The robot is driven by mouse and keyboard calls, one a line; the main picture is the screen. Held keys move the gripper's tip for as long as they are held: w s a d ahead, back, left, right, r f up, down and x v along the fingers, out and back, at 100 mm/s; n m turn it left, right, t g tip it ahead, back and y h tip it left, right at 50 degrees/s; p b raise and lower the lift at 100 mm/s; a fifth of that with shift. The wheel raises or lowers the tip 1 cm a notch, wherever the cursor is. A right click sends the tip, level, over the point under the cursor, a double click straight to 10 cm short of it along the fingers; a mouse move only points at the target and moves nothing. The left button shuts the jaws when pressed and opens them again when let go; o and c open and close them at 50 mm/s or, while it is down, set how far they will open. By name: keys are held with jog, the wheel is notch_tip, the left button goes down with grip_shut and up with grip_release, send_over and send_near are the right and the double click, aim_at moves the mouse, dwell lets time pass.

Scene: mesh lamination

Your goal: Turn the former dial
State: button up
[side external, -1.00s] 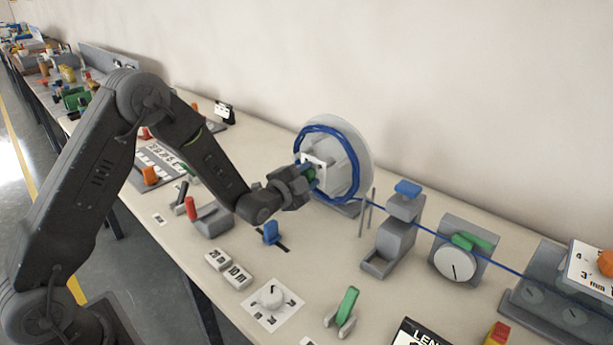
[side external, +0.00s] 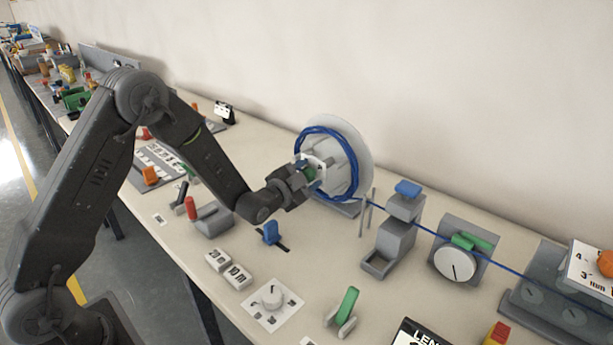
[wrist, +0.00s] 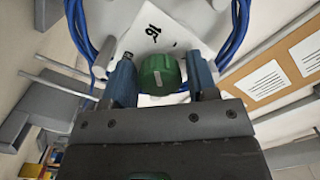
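The former dial is a green knob (wrist: 160,74) with a pale mark, at the centre of a white plate (wrist: 145,28) bearing a number. In the side view the round pale former (side external: 352,160) stands upright on the bench with blue wire (side external: 352,183) coiled on it. My gripper (side external: 308,172) is at the former's centre. The contact on the right finger is hard to see.
Two thin upright posts (side external: 366,212), a grey stand with a blue top (side external: 398,225) and a white dial gauge (side external: 454,264) stand right of the former. A blue lever (side external: 270,232) and a white knob (side external: 271,296) are nearer the front. Blue wire runs right from the former.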

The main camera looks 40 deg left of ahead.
jog(key=shift+o, duration=0.7)
jog(key=s, duration=1.3)
jog(key=shift+s+d+r, duration=0.15)
jog(key=shift+s+d, duration=0.2)
jog(key=shift+s, duration=0.05)
jog(key=shift+r, duration=0.1)
jog(key=s+d+r+n+g, duration=0.2)
jog(key=s+r+n+g, duration=0.2)
jog(key=r+g, duration=0.25)
jog(key=s+d+r+n+g, duration=0.1)
jog(key=s+r+n+g, duration=0.1)
jog(key=s, duration=0.7)
jog(key=s+d+r+n+g+h, duration=0.1)
jog(key=s+r+n+g, duration=0.1)
jog(key=s, duration=0.7)
jog(key=shift+r+g, duration=0.85)
jog(key=shift+r, duration=0.05)
